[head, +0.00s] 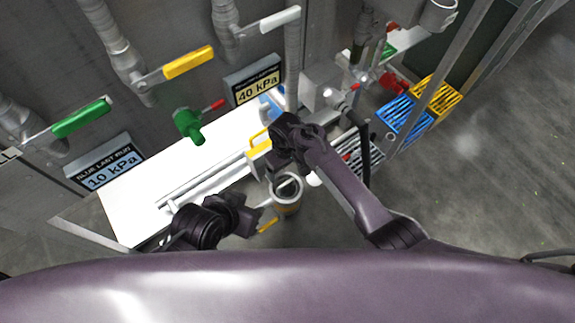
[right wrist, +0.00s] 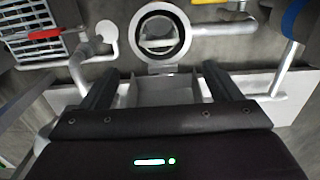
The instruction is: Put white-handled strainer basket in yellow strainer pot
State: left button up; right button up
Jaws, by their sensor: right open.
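A round, open-topped pot (head: 287,208) with a yellowish band stands at the centre of the head view; I take it as the yellow strainer pot. A pale bar (head: 288,182) crosses its dark mouth, perhaps the strainer basket's white handle. In the right wrist view, a round grey rim (right wrist: 160,62) with a pale shape inside lies beyond my fingers. My right gripper (right wrist: 160,88) is open, with no grasped object visible; in the head view it (head: 283,136) is above the bench, up from the pot. My left gripper (head: 256,215) is left of the pot; its jaws are unclear.
The white bench (head: 140,190) runs along the wall, with pipes and yellow (head: 188,62) and green (head: 82,118) valve handles above. Blue (head: 405,117) and yellow (head: 437,95) grates lie at right. In the right wrist view, a red-handled valve (right wrist: 50,33) is at upper left.

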jog(key=s+d+r+m+t+y, duration=0.2)
jog(key=s+d+r+y, duration=0.1)
jog(key=s, duration=0.8)
pick_arm(q)
jog(key=shift+s+f, duration=0.15)
pick_arm(e)
jog(key=s+d+r+t, duration=0.3)
jog(key=s+d+r, duration=0.2)
jog(key=r, duration=0.5)
jog(key=shift+s+d+r, duration=0.25)
jog(key=shift+s+d, duration=0.15)
jog(key=shift+s, duration=0.3)
jog(key=shift+f, duration=0.1)
